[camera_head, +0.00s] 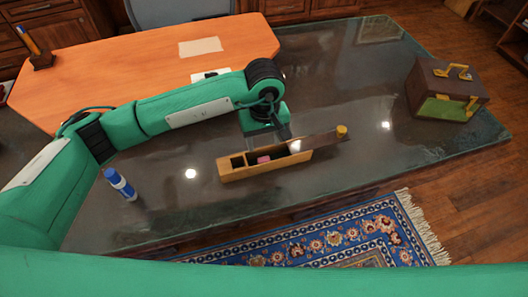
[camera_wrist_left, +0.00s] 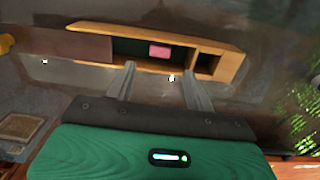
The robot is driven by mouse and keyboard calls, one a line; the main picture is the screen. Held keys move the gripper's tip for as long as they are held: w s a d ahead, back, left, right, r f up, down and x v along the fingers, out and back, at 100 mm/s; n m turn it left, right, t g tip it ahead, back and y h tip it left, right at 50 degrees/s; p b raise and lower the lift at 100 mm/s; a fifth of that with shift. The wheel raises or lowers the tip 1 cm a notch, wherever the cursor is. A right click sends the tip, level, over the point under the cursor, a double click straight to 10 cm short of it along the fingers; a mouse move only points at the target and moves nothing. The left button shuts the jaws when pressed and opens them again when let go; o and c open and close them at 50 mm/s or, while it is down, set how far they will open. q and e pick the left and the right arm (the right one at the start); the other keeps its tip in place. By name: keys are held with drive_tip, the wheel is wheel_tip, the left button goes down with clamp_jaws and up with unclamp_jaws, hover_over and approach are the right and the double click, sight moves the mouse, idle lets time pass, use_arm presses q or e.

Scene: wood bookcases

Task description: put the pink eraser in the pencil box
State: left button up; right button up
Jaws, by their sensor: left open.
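The wooden pencil box (camera_head: 262,173) stands on the dark glossy table, and it also shows in the left wrist view (camera_wrist_left: 220,46). Its brown lid (camera_head: 320,141) is slid partly out to the right, leaving the left part of the box open. The pink eraser (camera_head: 264,159) lies inside the box. In the left wrist view the eraser (camera_wrist_left: 159,51) is in the dark green-lined compartment, beside a smaller dark compartment. My left gripper (camera_head: 283,136) is open and empty, over the far side of the box. The left fingers (camera_wrist_left: 156,72) are apart from the eraser. My right gripper is not in view.
A blue and white cylinder (camera_head: 120,184) stands at the table's left. A brown case (camera_head: 447,90) with yellow handles stands at the far right. An orange wood desk (camera_head: 120,60) adjoins behind. Dark tabletop is free between the box and the case.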

use_arm(q)
wheel_tip(320, 180, up, 4)
drive_tip(key=shift+r, duration=0.25)
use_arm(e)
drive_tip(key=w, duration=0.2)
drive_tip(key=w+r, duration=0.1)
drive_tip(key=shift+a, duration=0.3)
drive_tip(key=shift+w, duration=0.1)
